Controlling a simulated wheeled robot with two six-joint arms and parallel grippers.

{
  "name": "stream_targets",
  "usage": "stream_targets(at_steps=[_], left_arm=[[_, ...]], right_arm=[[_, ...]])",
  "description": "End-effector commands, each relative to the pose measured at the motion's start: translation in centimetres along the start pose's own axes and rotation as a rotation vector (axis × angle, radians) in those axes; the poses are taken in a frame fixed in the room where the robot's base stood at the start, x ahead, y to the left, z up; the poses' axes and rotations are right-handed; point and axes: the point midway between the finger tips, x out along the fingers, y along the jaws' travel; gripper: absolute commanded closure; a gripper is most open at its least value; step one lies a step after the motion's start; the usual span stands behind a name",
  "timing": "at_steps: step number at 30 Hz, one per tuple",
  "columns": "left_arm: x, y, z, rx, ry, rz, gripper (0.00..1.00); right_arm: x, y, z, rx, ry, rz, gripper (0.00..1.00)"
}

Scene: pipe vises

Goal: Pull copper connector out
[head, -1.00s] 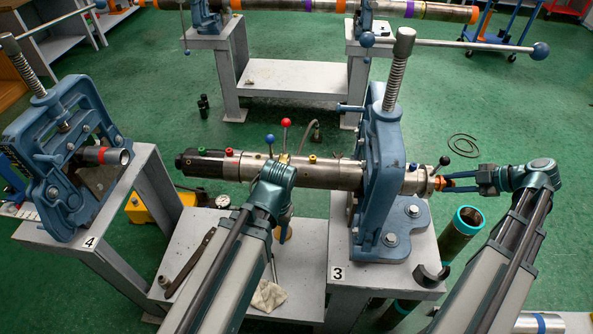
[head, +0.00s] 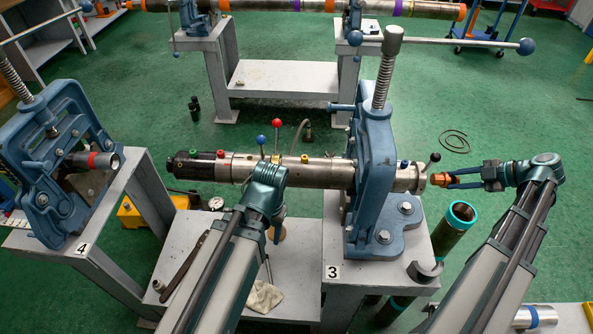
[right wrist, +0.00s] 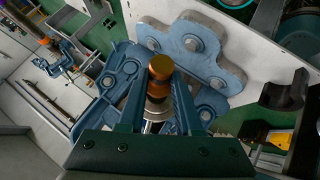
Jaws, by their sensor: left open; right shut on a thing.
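The copper connector (head: 440,179) is an orange-brown stub just right of the end of the steel tool (head: 321,172). A narrow gap seems to show between them. My right gripper (head: 450,181) is shut on the connector, with its fingers pointing left toward the tool end. In the right wrist view the copper connector (right wrist: 160,70) sits between my fingertips. The tool lies level through the blue vise (head: 374,180) on stand 3. My left gripper (head: 277,232) is open beside the tool's middle, its fingers pointing down and partly hidden by its arm.
Levers with a red knob (head: 276,123) and a blue knob (head: 261,140) stand up from the tool. A black-knobbed lever (head: 435,157) rises near its right end. A teal-rimmed tube (head: 455,228) stands below my right gripper. Another vise (head: 45,165) is at left.

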Motion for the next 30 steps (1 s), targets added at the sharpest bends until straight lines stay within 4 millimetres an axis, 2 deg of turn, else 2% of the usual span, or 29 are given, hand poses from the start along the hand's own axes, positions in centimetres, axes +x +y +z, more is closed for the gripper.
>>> stream_targets(at_steps=[11, 30], left_arm=[[-0.3, 0.0, 0.0, 0.000, 0.000, 0.000, 0.45], [-4.6, -0.4, 0.3, 0.000, 0.000, 0.000, 0.45]], right_arm=[[-0.4, 0.2, 0.0, 0.000, 0.001, 0.000, 1.00], [-5.8, 2.5, 0.8, 0.000, 0.000, 0.001, 1.00]])
